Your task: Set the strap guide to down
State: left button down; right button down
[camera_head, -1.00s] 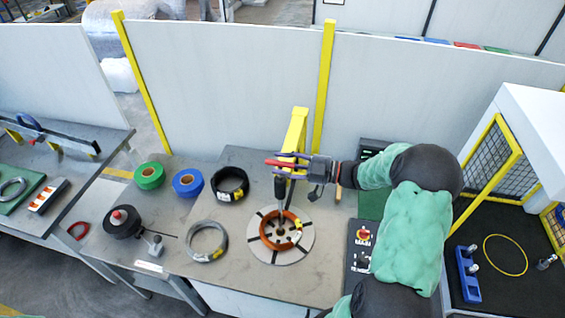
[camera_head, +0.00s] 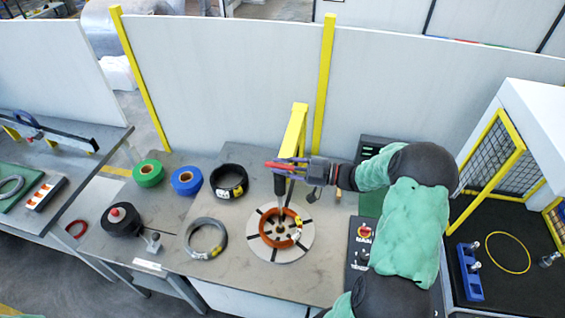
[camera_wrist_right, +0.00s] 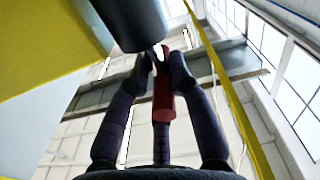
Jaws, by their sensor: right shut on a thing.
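The strap guide is a yellow post (camera_head: 294,130) with a dark cylinder (camera_head: 280,186) and a red handle (camera_head: 276,166). The dark cylinder hangs above the orange-brown coil (camera_head: 267,238) on the round slotted turntable (camera_head: 300,254). My right gripper (camera_head: 288,167) reaches in from the right and is shut on the red handle beside the cylinder. In the right wrist view, the red handle (camera_wrist_right: 163,98) lies between the fingers, and the cylinder (camera_wrist_right: 132,22) is close to the fingertips (camera_wrist_right: 160,68). The fingers partly hide the handle. My left gripper is out of view.
A black coil (camera_head: 229,182), a grey wire coil (camera_head: 205,239), green tape (camera_head: 149,173) and blue tape (camera_head: 187,181) lie left of the turntable. A control panel (camera_head: 361,243) stands right of it, close to my right arm. A white partition (camera_head: 230,75) closes the back.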

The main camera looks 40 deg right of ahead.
jog(key=shift+a+f, duration=0.15)
jog(key=shift+f, duration=0.7)
jog(key=shift+s, duration=0.1)
jog(key=c, duration=1.2)
grip_release()
jog(key=shift+s+a, duration=0.1)
jog(key=shift+a, duration=0.05)
